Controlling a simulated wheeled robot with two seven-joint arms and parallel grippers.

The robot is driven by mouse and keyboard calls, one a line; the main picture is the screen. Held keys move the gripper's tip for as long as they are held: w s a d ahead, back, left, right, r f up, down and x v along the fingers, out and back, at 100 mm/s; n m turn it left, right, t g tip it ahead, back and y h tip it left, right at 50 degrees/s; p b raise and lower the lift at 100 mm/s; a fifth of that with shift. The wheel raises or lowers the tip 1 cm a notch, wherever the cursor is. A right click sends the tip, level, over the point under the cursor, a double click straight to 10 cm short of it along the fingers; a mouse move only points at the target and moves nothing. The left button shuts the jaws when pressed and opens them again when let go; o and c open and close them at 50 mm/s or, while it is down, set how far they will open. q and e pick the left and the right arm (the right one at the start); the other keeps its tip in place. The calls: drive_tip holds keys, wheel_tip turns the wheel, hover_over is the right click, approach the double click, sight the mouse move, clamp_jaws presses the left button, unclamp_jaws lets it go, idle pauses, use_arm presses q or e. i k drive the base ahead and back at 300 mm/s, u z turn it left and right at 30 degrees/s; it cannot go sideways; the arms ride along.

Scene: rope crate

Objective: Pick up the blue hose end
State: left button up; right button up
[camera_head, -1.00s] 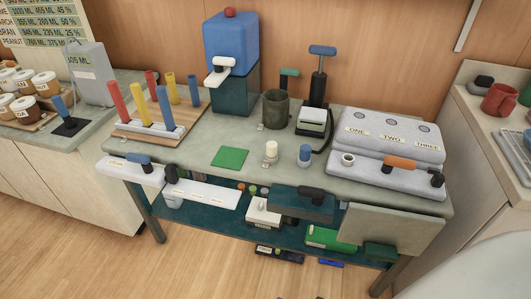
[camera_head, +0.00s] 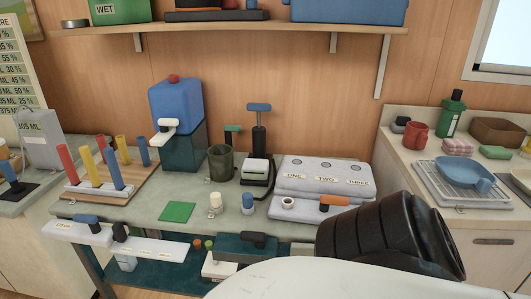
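No hose end can be made out for sure. Several small blue parts show in the head view. A blue-topped fitting (camera_head: 248,203) stands upright on the counter, right of a cream-topped fitting (camera_head: 215,202). A blue grip (camera_head: 87,219) sits on the white panel at the counter's front left edge. A blue handle (camera_head: 259,107) tops the dark upright pump. A part of my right arm, white with a black ribbed section, covers the lower right. Neither gripper's fingers show, and nothing is seen held.
The grey-green counter (camera_head: 150,210) carries a blue tank (camera_head: 175,105), a rack of coloured rods (camera_head: 112,185), a dark cup (camera_head: 220,162) and a white numbered box (camera_head: 322,178). A green pad (camera_head: 177,212) lies near the front. A shelf (camera_head: 230,27) hangs above. A sink counter (camera_head: 450,190) stands right.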

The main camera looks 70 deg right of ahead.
sight(247, 197)
drive_tip(key=k, duration=0.45)
drive_tip(key=z, duration=0.95)
